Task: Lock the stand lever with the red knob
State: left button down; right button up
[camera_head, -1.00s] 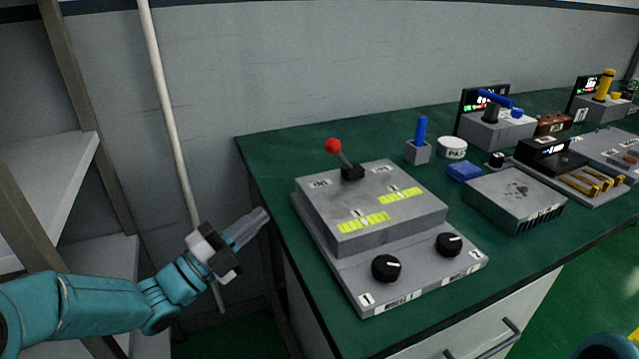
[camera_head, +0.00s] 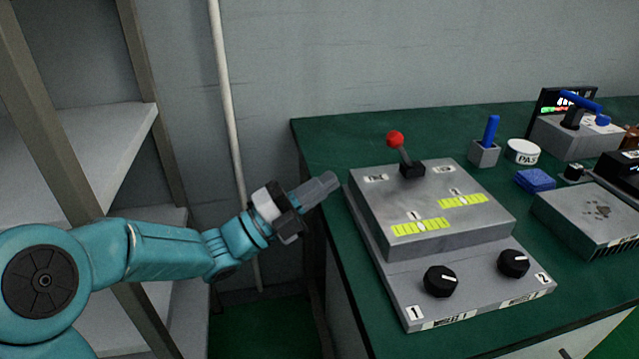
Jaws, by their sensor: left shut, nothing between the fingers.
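The lever with the red knob (camera_head: 396,139) rises from a black base on top of the grey control box (camera_head: 452,270). It tilts up and to the left in the picture. My left gripper (camera_head: 326,184) is shut and empty. It is beside the left edge of the table, to the left of the box and lower in the picture than the red knob, clear of the lever. My right gripper does not show.
The box has two black dials, the left dial (camera_head: 441,281) and the right dial (camera_head: 513,263). A shelf rack (camera_head: 110,135) is at left.

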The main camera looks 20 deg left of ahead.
aim_at(390, 139)
pick_arm(q)
jog(key=x, duration=1)
jog(key=shift+r+p, duration=0.1)
jog(key=shift+p, duration=0.25)
jog(key=shift+r, duration=0.1)
